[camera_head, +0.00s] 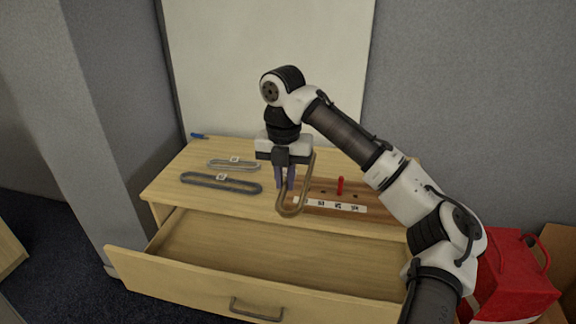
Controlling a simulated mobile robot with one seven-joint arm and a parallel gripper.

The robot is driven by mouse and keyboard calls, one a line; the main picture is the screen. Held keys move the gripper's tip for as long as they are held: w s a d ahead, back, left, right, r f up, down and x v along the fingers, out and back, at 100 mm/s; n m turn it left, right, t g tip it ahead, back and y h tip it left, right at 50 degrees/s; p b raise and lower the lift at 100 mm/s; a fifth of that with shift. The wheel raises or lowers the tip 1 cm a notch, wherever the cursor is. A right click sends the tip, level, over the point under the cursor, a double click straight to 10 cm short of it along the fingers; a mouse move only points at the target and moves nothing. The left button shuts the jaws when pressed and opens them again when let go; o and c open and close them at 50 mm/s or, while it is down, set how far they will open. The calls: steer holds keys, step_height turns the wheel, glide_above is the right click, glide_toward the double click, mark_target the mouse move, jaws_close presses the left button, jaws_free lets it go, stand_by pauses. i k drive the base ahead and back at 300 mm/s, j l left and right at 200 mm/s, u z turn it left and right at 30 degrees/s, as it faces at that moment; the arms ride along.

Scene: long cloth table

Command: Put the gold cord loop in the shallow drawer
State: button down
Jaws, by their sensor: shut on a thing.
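My gripper (285,184) is shut on the gold cord loop (292,212) and holds it above the front part of the dresser top. The loop hangs down from the purple fingers, its lower bend near the front edge and in front of the wooden board. The shallow drawer (190,277) is pulled open below the top, and its visible floor (215,245) is bare. The loop's upper part is partly hidden by the fingers.
A dark grey loop (221,187) and a lighter loop (233,167), each with a white tag, lie on the top (170,184) at left. A wooden board (325,192) with a red peg (340,186) and labels lies at right. A blue pen (200,136) lies at back left. A red bag (512,280) stands right.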

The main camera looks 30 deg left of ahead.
mark_target(276, 272)
steer(key=i+j, duration=0.9)
steer(key=j, duration=0.2)
